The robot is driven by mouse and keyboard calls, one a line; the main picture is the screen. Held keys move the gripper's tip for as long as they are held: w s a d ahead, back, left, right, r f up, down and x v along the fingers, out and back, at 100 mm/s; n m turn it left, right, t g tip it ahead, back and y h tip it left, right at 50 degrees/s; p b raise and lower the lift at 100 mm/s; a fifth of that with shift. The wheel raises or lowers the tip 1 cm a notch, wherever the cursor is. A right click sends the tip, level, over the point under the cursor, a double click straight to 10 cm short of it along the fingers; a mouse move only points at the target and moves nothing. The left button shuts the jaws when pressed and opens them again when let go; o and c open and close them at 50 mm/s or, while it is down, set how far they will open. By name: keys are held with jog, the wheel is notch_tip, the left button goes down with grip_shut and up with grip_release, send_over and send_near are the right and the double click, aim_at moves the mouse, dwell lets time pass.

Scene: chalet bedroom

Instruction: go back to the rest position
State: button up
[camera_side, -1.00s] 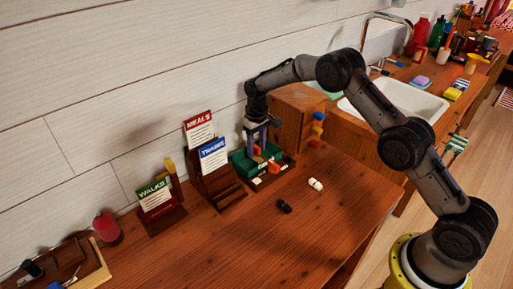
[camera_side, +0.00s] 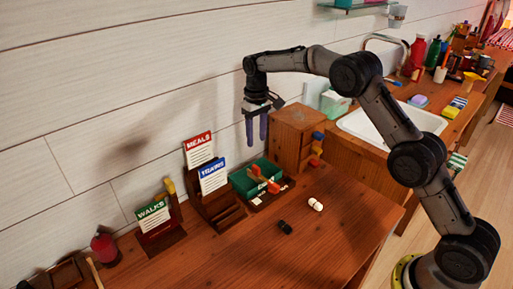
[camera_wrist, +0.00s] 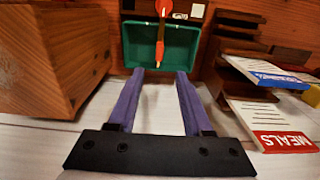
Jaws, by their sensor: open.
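My gripper (camera_side: 257,143) is raised above the wooden desk, in front of the white wall, with its two purple fingers pointing down. The fingers stand apart with nothing between them, as the wrist view (camera_wrist: 160,74) also shows. Below it, apart from the fingertips, is a green tray (camera_side: 243,184). A long red-orange object (camera_side: 264,180) lies across the tray; its exact kind is unclear. In the wrist view the green tray (camera_wrist: 137,45) and the red-orange object (camera_wrist: 161,30) lie beyond the fingertips.
A wooden cabinet (camera_side: 292,135) stands just right of my gripper. Card holders with MEALS (camera_side: 198,150), TRAINS (camera_side: 212,176) and WALKS (camera_side: 153,216) cards stand to the left. A sink (camera_side: 400,122) is farther right.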

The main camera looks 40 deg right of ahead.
jog(key=shift+r, duration=0.55)
